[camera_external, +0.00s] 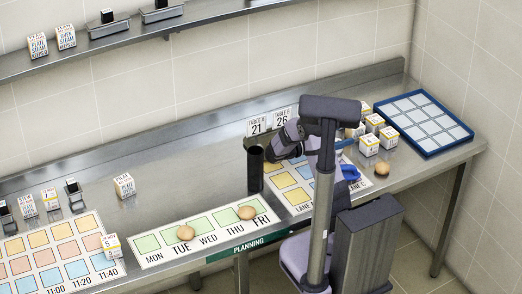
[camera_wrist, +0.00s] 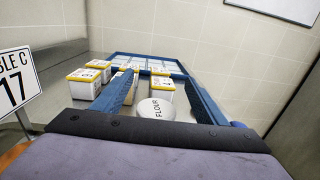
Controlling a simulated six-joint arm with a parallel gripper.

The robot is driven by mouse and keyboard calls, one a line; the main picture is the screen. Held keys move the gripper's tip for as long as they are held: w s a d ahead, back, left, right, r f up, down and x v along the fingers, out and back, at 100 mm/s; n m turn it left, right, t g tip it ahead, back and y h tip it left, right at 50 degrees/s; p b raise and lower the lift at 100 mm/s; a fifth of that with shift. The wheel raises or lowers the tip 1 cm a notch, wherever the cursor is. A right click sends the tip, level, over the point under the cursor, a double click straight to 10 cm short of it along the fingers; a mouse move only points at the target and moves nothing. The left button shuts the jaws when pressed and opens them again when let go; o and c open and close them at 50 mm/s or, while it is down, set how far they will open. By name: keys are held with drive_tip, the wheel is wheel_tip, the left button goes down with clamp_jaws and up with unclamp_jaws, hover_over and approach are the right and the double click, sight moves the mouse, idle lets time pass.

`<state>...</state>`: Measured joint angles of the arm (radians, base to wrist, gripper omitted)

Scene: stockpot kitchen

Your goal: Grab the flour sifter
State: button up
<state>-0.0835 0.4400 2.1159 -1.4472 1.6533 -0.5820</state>
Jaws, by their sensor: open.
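The flour sifter (camera_wrist: 157,109) shows in the wrist view as a round pale top marked FLOUR. It lies low in the picture, between the two blue fingers of my gripper (camera_wrist: 158,76). The fingers are apart, one on each side of it, and I cannot tell whether either touches it. Its sides and lower part are hidden. In the external view my gripper (camera_external: 350,158) is over the right part of the counter, with its blue fingers partly behind my arm. I cannot make out the sifter there.
Several white and yellow boxes (camera_external: 368,145) stand close beyond my gripper, before a blue gridded tray (camera_external: 399,133). A bun (camera_external: 382,168) lies near the front edge. A dark cylinder (camera_external: 255,170) stands left of my arm. A TABLE C 17 sign (camera_wrist: 14,82) is at left.

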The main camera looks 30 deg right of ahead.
drive_tip(key=shift+f, duration=1.2)
wheel_tip(320, 180, down, 4)
drive_tip(key=shift+r, duration=0.1)
drive_tip(key=shift+s+d+r, duration=0.1)
drive_tip(key=shift+d+r, duration=0.1)
drive_tip(key=shift+d, duration=1.3)
drive_tip(key=c, duration=1.2)
